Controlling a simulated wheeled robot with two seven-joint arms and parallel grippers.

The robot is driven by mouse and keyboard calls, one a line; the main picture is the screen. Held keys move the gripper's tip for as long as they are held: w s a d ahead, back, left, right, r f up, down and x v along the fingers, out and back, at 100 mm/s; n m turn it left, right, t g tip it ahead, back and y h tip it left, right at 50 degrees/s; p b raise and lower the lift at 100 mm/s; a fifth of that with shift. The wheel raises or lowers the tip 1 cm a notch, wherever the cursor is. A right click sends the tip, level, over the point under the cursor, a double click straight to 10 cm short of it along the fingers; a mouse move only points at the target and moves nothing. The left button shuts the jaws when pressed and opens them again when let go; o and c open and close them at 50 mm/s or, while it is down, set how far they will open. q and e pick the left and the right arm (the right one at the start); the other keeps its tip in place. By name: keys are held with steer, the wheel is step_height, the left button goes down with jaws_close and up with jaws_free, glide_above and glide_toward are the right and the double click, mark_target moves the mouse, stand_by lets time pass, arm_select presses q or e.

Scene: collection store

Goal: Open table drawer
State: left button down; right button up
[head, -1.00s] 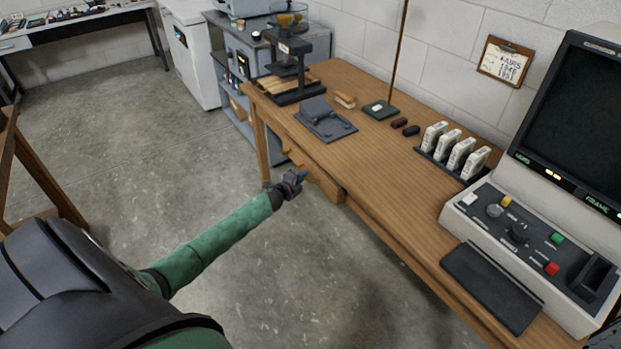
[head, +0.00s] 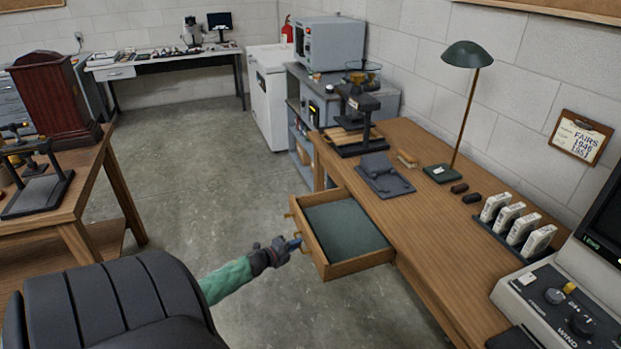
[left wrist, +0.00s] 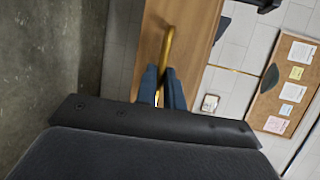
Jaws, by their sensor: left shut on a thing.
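The table drawer (head: 355,265) is pulled well out from the long side of the wooden table (head: 440,235). It has wooden walls and a dark green-grey lining, and I see nothing lying in it. Its front, facing left in the head view, carries brass-coloured handles. My left gripper (head: 297,243) is at the handle on the drawer front. In the left wrist view, the blue fingers (left wrist: 162,88) are shut on a brass handle (left wrist: 167,48). My right gripper is not in view.
On the table are a grey device (head: 384,178), a green lamp (head: 467,54), several white boxes (head: 510,222) in a rack and a reader machine (head: 560,300). A second wooden table (head: 60,205) stands at left. Bare floor (head: 210,170) lies between.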

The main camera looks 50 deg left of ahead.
arm_select(q)
steer(key=shift+s+a, duration=0.3)
steer(key=shift+s, duration=0.4)
steer(key=shift+s+a, duration=0.3)
steer(key=shift+s, duration=0.4)
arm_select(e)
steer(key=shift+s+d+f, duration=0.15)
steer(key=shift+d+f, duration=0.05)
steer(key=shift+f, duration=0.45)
arm_select(q)
steer(key=c, duration=1.5)
jaws_free()
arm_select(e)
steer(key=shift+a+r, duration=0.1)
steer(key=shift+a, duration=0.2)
